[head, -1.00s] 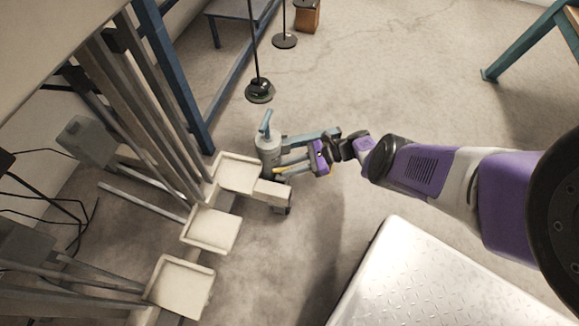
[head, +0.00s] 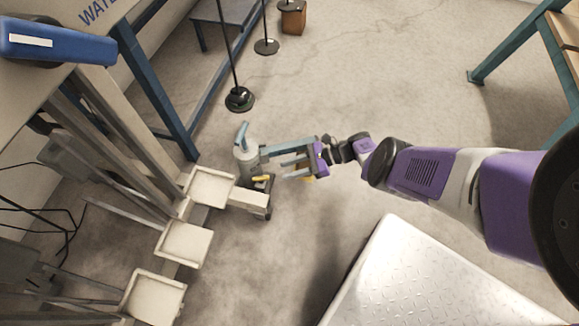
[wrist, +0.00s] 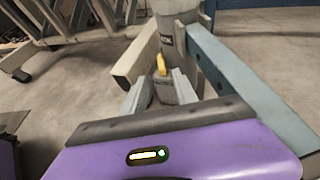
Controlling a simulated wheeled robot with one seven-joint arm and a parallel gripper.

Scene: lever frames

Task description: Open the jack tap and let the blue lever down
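The grey jack (head: 247,157) stands upright on the floor by the frame, its small blue top piece (head: 241,135) leaning. Its yellow tap (head: 262,179) is low on the side facing me; the tap also shows in the wrist view (wrist: 161,65). A blue-grey bar (wrist: 238,78) runs from the jack past my gripper's right side. My gripper (head: 281,168) is open, its fingers pointing at the jack. In the wrist view the tap shows beyond and between the fingertips (wrist: 160,88), apparently untouched. A blue beam with a white label (head: 55,42), possibly the lever, shows at the upper left.
Several cream trays (head: 183,244) step down along the frame left of the jack. A metal tread-plate platform (head: 410,285) lies at the lower right. Thin stands on round bases (head: 239,99) are behind the jack. Open floor lies behind my arm.

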